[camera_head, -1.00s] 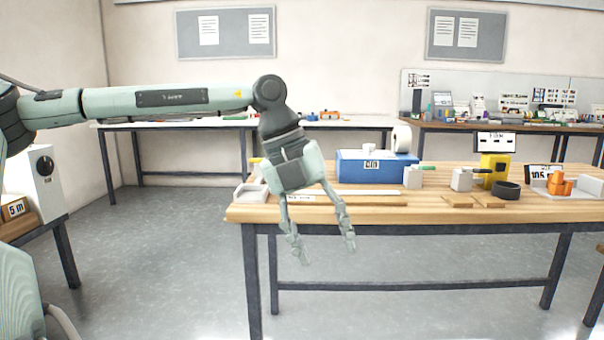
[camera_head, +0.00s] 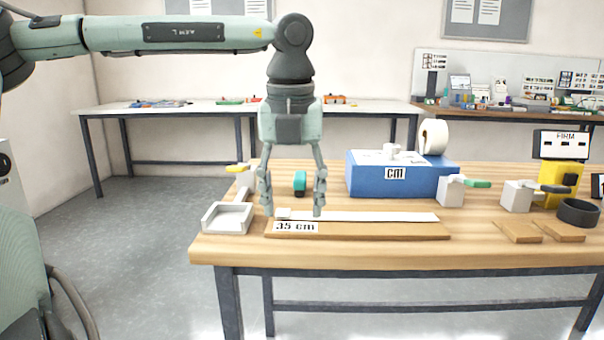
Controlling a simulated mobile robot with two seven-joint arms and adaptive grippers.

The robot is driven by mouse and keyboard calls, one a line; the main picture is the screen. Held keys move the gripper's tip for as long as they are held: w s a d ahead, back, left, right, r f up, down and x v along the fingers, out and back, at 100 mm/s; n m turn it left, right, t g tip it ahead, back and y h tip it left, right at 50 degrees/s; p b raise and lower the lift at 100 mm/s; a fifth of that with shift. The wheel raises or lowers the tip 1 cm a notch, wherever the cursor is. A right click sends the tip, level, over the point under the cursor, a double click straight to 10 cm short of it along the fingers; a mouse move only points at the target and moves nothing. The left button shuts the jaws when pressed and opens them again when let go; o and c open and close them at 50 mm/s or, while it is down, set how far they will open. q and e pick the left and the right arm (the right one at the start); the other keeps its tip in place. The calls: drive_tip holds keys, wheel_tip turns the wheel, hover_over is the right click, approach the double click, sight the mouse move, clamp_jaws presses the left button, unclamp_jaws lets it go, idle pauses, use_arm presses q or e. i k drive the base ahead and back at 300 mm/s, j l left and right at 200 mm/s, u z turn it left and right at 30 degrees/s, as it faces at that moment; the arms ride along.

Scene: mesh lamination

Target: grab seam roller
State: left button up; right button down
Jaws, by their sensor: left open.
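My left gripper (camera_head: 293,208) points straight down, open and empty, over the left part of the wooden table (camera_head: 330,255). Its fingertips show against the white strip on the brown board. I cannot surely tell which tool is the seam roller. A small teal and dark item (camera_head: 300,183) shows between and behind the fingers. A yellow-handled tool (camera_head: 238,168) lies left of the gripper. A green-handled tool (camera_head: 475,183) is at a grey block, and a dark-handled one (camera_head: 551,188) is at another block. My right gripper is out of view.
A grey tray (camera_head: 227,218) sits at the table's left edge. A white strip (camera_head: 380,216) lies along a board labelled 35 cm (camera_head: 296,227). A blue box (camera_head: 400,178) with a white roll (camera_head: 434,137) stands behind. A black ring (camera_head: 578,211) and small boards (camera_head: 518,231) are right.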

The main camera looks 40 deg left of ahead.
sight(299, 180)
drive_tip(key=i+j, duration=0.8)
drive_tip(key=j, duration=0.15)
